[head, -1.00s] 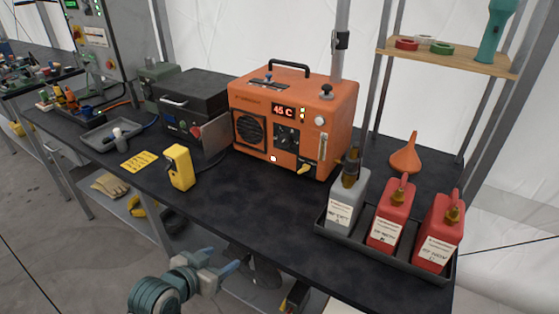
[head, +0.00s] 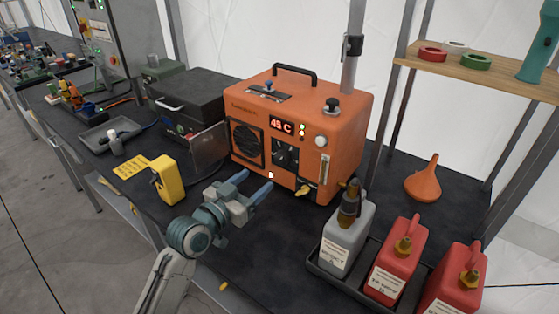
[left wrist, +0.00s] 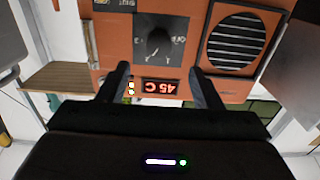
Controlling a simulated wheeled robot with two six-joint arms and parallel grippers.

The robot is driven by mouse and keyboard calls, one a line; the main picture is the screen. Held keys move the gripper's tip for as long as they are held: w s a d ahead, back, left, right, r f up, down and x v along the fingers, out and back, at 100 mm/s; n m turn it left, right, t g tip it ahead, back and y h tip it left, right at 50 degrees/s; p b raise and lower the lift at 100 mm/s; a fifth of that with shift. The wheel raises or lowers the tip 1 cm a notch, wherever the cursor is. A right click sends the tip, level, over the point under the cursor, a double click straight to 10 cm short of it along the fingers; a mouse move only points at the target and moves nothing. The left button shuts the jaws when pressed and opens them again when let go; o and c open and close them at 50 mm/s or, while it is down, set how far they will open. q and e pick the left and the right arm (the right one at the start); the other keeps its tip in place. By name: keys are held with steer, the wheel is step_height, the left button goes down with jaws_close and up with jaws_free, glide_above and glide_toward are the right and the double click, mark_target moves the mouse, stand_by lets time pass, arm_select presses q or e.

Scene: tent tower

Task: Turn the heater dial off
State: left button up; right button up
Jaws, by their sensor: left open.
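The orange heater (head: 340,125) stands on the dark bench, with a lit display reading 45 C (head: 282,125). Its black dial (head: 285,153) is on the front face below the display. The dial also shows upside down in the left wrist view (left wrist: 158,42), ahead of the fingers, with its pointer turned away from straight. My left gripper (head: 257,186) is open and empty, in front of the heater and lower than the dial, with its blue fingertips toward the front face. It appears apart from the dial. My right gripper is not in view.
A yellow handheld device (head: 166,181) stands left of my arm. A black case (head: 188,100) is left of the heater. A black tray (head: 316,268) with a grey can (head: 345,240) and red cans (head: 398,258) is at the right. An orange funnel (head: 424,180) stands behind it.

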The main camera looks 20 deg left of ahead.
mark_target(279, 161)
arm_select(q)
steer(key=p+x, duration=0.1)
steer(key=x, duration=0.8)
steer(key=shift+w, duration=0.1)
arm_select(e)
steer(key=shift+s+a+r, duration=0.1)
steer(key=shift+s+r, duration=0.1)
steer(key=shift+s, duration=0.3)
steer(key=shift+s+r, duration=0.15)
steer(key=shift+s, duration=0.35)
arm_select(q)
steer(key=shift+c, duration=0.2)
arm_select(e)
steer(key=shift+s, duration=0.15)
arm_select(q)
steer(key=shift+p, duration=0.3)
steer(key=c, duration=1)
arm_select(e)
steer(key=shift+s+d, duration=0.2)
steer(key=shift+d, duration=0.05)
